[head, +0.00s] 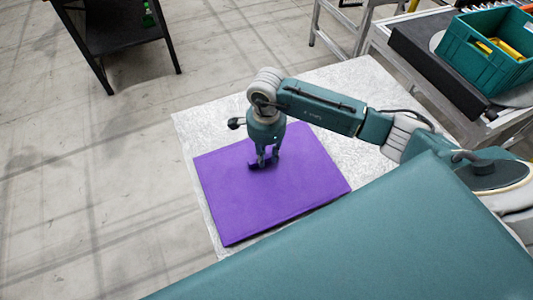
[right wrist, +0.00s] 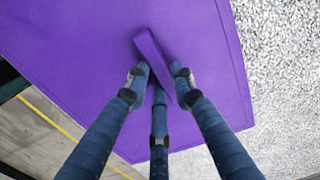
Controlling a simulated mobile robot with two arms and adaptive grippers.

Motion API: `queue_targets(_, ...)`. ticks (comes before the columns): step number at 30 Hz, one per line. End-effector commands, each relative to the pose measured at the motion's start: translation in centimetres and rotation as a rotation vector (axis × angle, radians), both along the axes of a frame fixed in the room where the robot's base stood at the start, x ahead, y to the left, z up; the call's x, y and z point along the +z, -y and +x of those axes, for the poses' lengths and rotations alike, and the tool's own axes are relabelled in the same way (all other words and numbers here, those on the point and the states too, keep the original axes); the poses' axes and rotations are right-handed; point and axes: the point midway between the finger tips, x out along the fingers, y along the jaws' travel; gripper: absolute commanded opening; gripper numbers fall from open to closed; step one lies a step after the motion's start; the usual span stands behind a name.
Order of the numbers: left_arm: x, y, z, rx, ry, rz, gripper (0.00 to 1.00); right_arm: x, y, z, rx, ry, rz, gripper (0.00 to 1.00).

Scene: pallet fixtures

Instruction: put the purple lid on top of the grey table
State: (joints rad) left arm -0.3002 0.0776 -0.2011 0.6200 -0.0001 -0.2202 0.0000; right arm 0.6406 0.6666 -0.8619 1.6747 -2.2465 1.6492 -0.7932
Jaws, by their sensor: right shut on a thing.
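The purple lid (head: 300,185) is a flat rectangular panel over the near left part of the grey table (head: 335,85), which has a pale speckled top. In the head view I cannot tell whether the lid rests on the top or hangs just above it. My right gripper (head: 265,161) points down at the lid's middle. In the right wrist view, the fingers of my right gripper (right wrist: 160,75) are closed around the raised bar handle of the lid (right wrist: 80,35). The speckled table top (right wrist: 285,75) shows beside the lid. My left gripper is not in view.
A teal crate (head: 476,62) with yellow things in it stands on a bench at the top right. A black table (head: 120,42) stands at the top left. The concrete floor (head: 90,200) on the left is clear. The far part of the grey table is bare.

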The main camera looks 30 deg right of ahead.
Motion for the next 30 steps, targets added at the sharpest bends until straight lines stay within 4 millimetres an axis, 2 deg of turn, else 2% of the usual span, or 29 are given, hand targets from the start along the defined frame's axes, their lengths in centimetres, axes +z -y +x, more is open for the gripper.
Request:
queue_targets(12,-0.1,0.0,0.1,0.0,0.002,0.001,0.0,-0.9,0.0,0.1,0.0,0.003,-0.001,0.0)
queue_targets(13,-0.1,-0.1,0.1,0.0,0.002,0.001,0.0,-1.0,0.1,0.0,0.0,0.002,-0.001,0.26)
queue_targets(15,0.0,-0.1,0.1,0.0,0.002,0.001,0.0,-0.9,0.1,0.0,0.0,0.002,-0.001,0.4)
queue_targets(16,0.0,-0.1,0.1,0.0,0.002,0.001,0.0,-0.9,0.1,0.0,0.0,0.002,-0.001,0.43)
queue_targets(25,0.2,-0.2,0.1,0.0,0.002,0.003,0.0,-0.7,0.0,0.0,0.0,0.001,-0.001,0.43)
queue_targets(30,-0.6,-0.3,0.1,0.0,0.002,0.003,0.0,0.8,0.0,0.2,0.001,0.007,0.0,0.43)
